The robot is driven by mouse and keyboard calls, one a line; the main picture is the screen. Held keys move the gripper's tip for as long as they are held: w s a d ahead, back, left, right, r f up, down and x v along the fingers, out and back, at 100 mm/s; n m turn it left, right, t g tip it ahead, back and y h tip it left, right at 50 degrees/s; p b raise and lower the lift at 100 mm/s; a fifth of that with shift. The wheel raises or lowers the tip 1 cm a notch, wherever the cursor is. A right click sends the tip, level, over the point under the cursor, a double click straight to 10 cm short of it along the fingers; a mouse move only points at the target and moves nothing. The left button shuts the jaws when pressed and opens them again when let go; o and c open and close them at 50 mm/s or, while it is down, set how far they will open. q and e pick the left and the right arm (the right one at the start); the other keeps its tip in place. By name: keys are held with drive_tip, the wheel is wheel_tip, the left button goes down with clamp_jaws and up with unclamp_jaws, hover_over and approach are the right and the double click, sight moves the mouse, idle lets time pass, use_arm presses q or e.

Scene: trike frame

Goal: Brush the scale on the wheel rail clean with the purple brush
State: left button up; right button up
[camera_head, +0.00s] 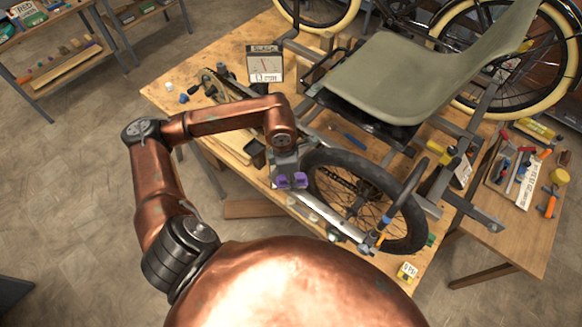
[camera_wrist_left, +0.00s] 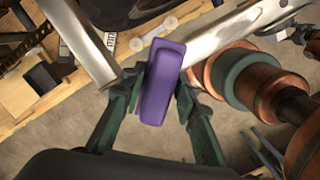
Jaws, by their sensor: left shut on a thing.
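My left gripper (camera_head: 289,178) is shut on the purple brush (camera_wrist_left: 163,82), with a dark green finger on each side of it in the left wrist view. In the head view the purple shows as two small patches at the gripper's tip. The silver rail (camera_head: 326,214) runs beside the black-tyred wheel (camera_head: 372,200). In the wrist view the rail (camera_wrist_left: 225,36) passes behind the brush's upper end. I cannot tell whether the brush touches it. The bristles are hidden, and no scale can be made out. My right gripper is not in view.
The trike frame with its grey-green seat (camera_head: 432,75) fills the wooden table (camera_head: 228,55). A dial scale (camera_head: 265,65) stands at the back. A tool tray (camera_head: 517,172) lies at the right. Open floor (camera_head: 70,160) is at the left.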

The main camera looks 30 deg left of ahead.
use_arm(q)
wheel_tip(320, 180, up, 4)
drive_tip(key=shift+f+p, duration=0.1)
drive_tip(key=shift+p, duration=0.5)
wheel_tip(320, 180, up, 2)
drive_tip(key=shift+r+p, duration=0.1)
drive_tip(key=shift+p, duration=0.3)
drive_tip(key=shift+d+r, duration=0.1)
drive_tip(key=shift+r, duration=0.2)
